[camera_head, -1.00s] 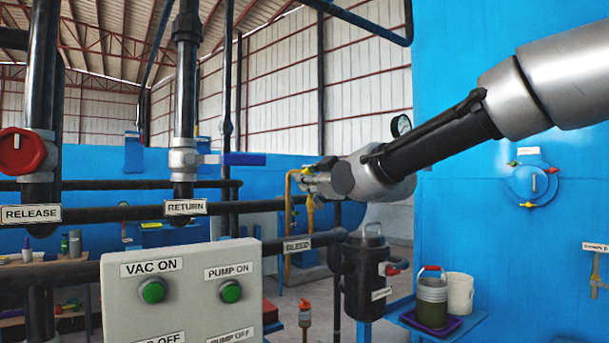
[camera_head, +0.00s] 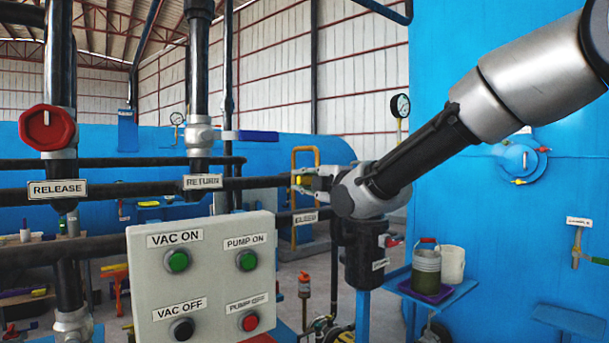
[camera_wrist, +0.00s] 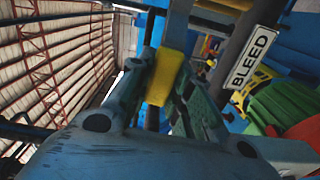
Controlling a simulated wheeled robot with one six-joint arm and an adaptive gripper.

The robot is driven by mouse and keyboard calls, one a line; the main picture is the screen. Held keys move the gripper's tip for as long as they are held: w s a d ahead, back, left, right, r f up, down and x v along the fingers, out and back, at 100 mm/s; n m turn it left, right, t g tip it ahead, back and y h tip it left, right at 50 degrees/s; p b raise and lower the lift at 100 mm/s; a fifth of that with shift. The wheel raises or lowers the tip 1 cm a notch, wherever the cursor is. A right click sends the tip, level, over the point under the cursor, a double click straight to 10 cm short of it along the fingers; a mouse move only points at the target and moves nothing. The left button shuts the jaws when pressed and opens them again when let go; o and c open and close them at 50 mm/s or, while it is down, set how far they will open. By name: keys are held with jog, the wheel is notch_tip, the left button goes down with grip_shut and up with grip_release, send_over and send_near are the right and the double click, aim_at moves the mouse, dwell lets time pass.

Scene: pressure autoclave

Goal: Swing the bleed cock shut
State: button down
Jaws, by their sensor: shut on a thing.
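The bleed cock's yellow handle (camera_wrist: 165,78) sits between the two fingers of my gripper (camera_wrist: 160,90) in the wrist view, and the fingers are closed on it. The BLEED label (camera_wrist: 252,58) is just to the right of it there. In the head view my gripper (camera_head: 305,180) is at the horizontal black pipe, above the BLEED label (camera_head: 305,218). Only a small bit of yellow shows at the fingertips there. The cock's body is mostly hidden behind the gripper, and I cannot tell the handle's exact angle.
A control box (camera_head: 205,285) with several buttons stands at front left. A red RELEASE wheel (camera_head: 47,128) and a blue-handled RETURN valve (camera_head: 250,135) are on upright pipes at left. A blue shelf (camera_head: 458,292) holds a green container.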

jog(key=shift+f+n, duration=0.5)
jog(key=shift+n, duration=0.1)
jog(key=shift+f, duration=0.1)
jog(key=c, duration=1.3)
grip_release()
jog(key=shift+s, duration=0.15)
jog(key=v, duration=1.1)
jog(key=shift+s+d, duration=0.25)
jog(key=shift+d, duration=0.05)
